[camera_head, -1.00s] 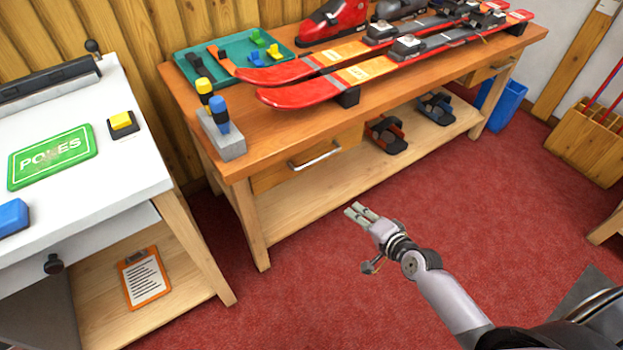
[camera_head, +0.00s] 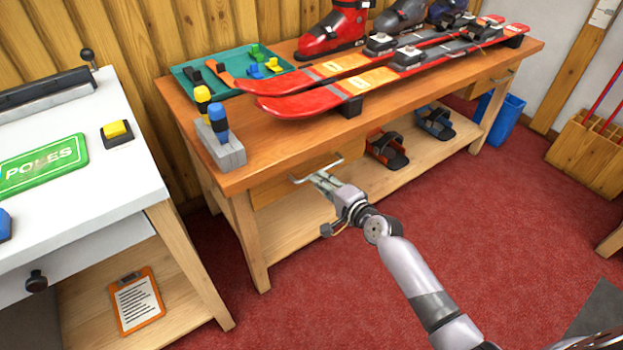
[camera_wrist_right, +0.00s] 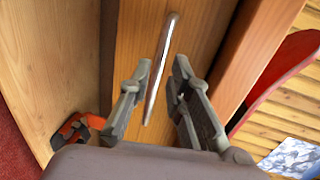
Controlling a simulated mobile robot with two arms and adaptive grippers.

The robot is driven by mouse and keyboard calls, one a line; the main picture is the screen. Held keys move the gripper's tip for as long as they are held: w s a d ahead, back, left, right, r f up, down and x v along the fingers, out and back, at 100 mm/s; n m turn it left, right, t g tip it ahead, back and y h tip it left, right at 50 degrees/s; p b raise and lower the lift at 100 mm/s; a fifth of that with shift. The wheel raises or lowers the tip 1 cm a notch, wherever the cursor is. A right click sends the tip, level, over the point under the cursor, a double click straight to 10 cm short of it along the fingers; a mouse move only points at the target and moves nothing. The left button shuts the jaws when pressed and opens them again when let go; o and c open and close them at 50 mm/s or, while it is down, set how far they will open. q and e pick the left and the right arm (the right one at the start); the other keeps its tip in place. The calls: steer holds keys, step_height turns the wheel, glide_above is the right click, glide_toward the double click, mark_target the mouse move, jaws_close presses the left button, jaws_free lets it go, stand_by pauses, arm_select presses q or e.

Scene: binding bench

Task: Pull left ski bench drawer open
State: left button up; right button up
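The ski bench (camera_head: 215,171) has a wooden left drawer (camera_head: 272,190) under its top, and its front looks flush with the bench. A metal bar handle (camera_head: 334,160) runs across the drawer front. In the right wrist view the handle (camera_wrist_right: 165,50) passes between the two fingers of my right gripper (camera_wrist_right: 161,75). The fingers are open, with a visible gap on each side of the bar. In the head view my right gripper (camera_head: 320,179) is at the handle, covering part of it and of the drawer front. My left gripper is not in view.
Red skis (camera_head: 320,97), boots (camera_head: 334,25) and a teal tray (camera_head: 195,88) lie on the bench top. Bindings (camera_head: 385,150) sit on the lower shelf. A white table (camera_head: 120,195) stands at left. Red floor in front of the bench is clear.

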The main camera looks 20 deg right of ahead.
steer(key=shift+b+x, duration=0.55)
steer(key=shift+x, duration=1.75)
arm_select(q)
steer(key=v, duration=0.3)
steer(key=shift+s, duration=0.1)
arm_select(e)
steer(key=shift+c, duration=0.5)
jaws_close()
